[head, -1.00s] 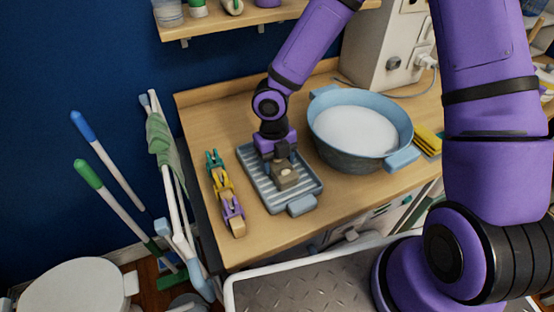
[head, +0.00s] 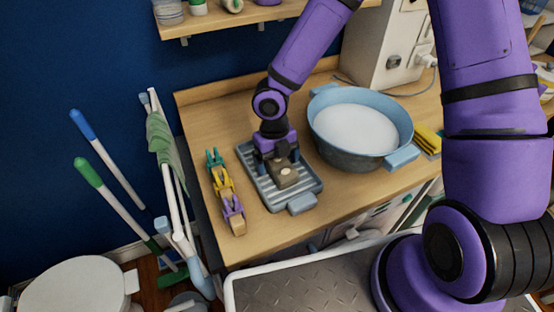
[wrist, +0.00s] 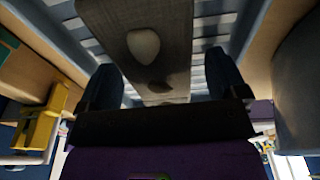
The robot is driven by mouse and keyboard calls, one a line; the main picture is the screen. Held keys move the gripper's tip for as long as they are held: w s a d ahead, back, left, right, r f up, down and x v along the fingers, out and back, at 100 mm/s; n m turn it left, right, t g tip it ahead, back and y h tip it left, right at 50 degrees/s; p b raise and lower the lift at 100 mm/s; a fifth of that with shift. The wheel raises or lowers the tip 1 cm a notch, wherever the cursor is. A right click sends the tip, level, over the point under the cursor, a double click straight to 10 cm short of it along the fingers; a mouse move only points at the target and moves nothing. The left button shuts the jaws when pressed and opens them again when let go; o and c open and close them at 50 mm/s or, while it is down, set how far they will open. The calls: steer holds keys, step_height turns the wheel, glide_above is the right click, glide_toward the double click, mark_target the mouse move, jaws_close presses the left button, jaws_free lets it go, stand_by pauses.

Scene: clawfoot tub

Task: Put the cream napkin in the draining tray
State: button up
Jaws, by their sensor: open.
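The cream napkin (head: 284,175) shows as a tan-grey folded piece with a pale oval spot on it. It lies in the blue-grey ribbed draining tray (head: 308,188) on the wooden counter. My gripper (head: 278,161) is right above it, pointing down, with its dark fingers spread apart. In the wrist view the napkin (wrist: 160,25) lies between the open fingers of my gripper (wrist: 163,80), with gaps on both sides, and the tray's pale ribs (wrist: 208,24) show around it. My gripper hides the napkin's rear end in the head view.
A blue tub of white suds (head: 360,130) stands close to the right of the tray. Several coloured pegs (head: 227,190) line its left side. Yellow cloths or sponges (head: 427,140) lie farther right. A shelf (head: 250,20) is above at the back. The counter's front strip is clear.

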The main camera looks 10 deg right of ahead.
steer(key=shift+r, duration=0.1)
steer(key=shift+r, duration=4.4)
step_height(320, 180, up, 11)
steer(key=w, duration=0.1)
steer(key=shift+w+a, duration=0.2)
steer(key=shift+w, duration=0.1)
steer(key=shift+f, duration=0.15)
